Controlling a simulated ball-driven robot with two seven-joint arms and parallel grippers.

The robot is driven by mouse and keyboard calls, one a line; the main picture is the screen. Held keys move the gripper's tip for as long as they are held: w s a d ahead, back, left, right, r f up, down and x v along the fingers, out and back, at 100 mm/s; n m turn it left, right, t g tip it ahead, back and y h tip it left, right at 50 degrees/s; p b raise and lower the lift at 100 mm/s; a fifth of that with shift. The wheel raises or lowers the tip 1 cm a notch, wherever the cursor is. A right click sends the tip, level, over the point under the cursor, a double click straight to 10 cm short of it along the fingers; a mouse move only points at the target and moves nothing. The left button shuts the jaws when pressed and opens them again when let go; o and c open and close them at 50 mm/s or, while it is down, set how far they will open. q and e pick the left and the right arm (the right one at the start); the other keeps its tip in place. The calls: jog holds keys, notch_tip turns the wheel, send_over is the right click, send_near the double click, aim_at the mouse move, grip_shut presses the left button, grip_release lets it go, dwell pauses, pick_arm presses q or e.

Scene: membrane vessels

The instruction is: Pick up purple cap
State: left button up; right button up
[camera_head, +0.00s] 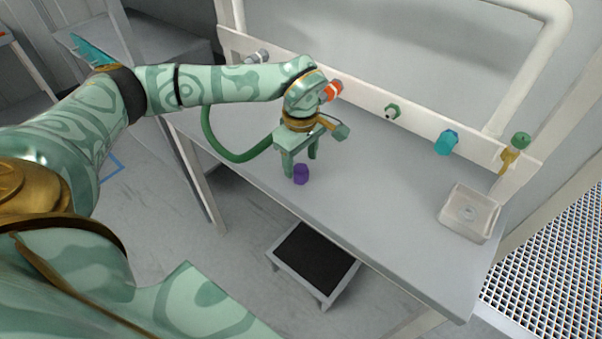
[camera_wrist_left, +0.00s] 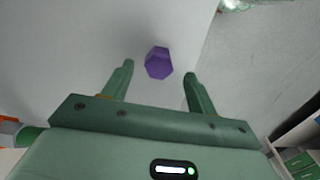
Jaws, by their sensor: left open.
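The purple cap (camera_head: 301,174) is a small faceted piece on the grey bench top (camera_head: 375,213), near its front edge. In the left wrist view the cap (camera_wrist_left: 159,63) shows just beyond the fingertips, roughly centred between the two spread fingers (camera_wrist_left: 158,70). The left gripper is open and holds nothing. Whether the fingers touch the cap cannot be told, but a gap shows on both sides. My right gripper is not in view.
A white rail behind the bench carries an orange fitting (camera_head: 332,91), a green one (camera_head: 392,111), a teal one (camera_head: 446,142) and a green-and-yellow valve (camera_head: 515,148). A clear tray (camera_head: 469,213) stands at the bench's right end. A black-topped step (camera_head: 314,258) is on the floor. The middle bench is clear.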

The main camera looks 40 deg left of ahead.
aim_at(301, 169)
pick_arm(q)
notch_tip(301, 169, down, 4)
jog(key=shift+f+b, duration=0.1)
jog(key=shift+b, duration=0.4)
jog(key=shift+c, duration=0.4)
jog(key=c, duration=1.1)
jog(key=shift+r, duration=0.2)
